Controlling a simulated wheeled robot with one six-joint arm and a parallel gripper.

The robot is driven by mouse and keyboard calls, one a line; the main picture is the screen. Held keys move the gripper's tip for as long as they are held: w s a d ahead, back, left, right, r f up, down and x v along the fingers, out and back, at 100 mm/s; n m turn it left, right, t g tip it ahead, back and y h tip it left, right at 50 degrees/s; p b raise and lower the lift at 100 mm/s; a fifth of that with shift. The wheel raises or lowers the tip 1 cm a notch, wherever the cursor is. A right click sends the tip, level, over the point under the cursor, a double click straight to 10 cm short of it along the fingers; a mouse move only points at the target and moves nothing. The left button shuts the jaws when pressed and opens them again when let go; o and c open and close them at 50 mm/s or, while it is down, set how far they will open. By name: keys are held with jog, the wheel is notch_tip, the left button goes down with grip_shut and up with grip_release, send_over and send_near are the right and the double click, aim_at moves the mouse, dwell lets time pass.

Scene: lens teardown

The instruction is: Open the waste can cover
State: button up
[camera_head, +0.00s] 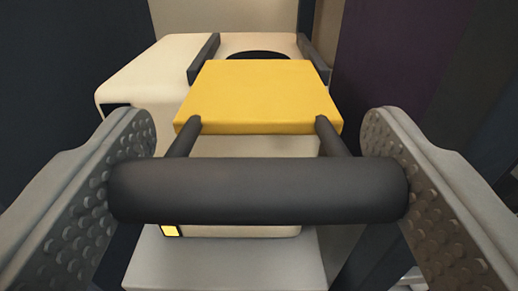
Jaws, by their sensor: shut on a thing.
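The yellow waste can cover (258,95) is a flat slab on top of the cream waste can (140,75). Two short dark arms join its near edge to a thick dark handle bar (258,192). My gripper (258,165) is shut on this handle, with one studded grey finger at each end of the bar. A dark round opening (256,54) shows in part past the cover's far edge; the cover hides the rest. The handle hides part of the can's front.
Dark rails (203,58) flank the opening, with another rail (314,58) on the right. A grey block (225,265) lies below the can. Dark upright surfaces stand close on the left (60,60) and right (420,70).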

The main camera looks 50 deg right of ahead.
jog(key=shift+s, duration=0.1)
jog(key=o, duration=1.4)
jog(key=shift+a, duration=0.1)
jog(key=v, duration=1.7)
jog(key=shift+s+a, duration=0.15)
